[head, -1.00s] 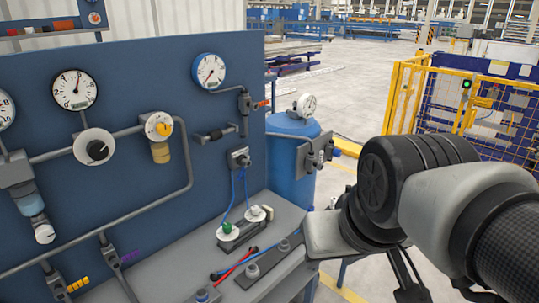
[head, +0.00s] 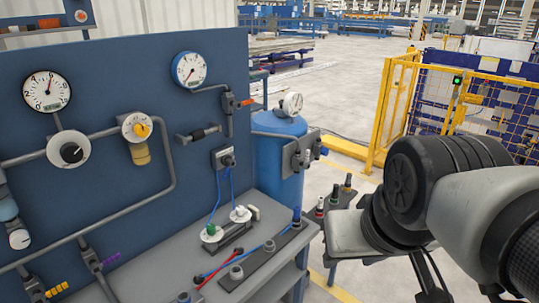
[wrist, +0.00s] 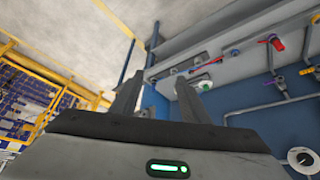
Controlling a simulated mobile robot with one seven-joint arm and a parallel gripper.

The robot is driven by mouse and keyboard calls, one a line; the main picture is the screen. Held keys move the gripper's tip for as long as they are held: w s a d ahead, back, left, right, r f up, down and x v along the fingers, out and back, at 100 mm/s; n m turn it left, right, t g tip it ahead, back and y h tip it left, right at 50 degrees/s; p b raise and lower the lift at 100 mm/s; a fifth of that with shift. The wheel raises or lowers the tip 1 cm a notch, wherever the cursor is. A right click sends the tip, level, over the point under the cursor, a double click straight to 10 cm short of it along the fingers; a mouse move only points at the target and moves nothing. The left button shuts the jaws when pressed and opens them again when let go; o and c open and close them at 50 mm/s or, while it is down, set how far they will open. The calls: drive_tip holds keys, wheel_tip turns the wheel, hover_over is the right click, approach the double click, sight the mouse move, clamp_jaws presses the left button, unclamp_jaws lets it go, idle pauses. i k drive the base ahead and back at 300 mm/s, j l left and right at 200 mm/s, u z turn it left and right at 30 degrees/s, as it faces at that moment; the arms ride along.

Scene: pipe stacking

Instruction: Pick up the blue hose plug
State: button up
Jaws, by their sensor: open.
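A small blue piece (head: 297,215), which looks like the blue hose plug, stands at the far right end of the dark fitting rail on the bench, by the end of a blue hose (head: 250,247). Its shape is too small to make out. My gripper (wrist: 160,75) shows in the wrist view with two dark fingers spread apart and nothing between them. In the head view my arm is at the right, beyond the bench edge and apart from the blue piece. The fingers are not clear in the head view.
A red hose (head: 216,268) lies on the grey bench (head: 150,262). A small stand (head: 312,232) with red, green and dark plugs is beside the bench, close to my arm. A blue tank (head: 277,165) stands behind. The gauge panel (head: 110,100) is left; a yellow fence (head: 384,110) is right.

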sight(295, 218)
drive_tip(key=u, duration=2.25)
drive_tip(key=i+j+z, duration=0.1)
drive_tip(key=j+z, duration=0.15)
drive_tip(key=j, duration=0.2)
drive_tip(key=i, duration=0.35)
drive_tip(key=l+z, duration=0.15)
drive_tip(key=l, duration=1)
drive_tip(key=l+z, duration=0.2)
drive_tip(key=l, duration=0.95)
drive_tip(key=l+z, duration=0.15)
drive_tip(key=l, duration=1)
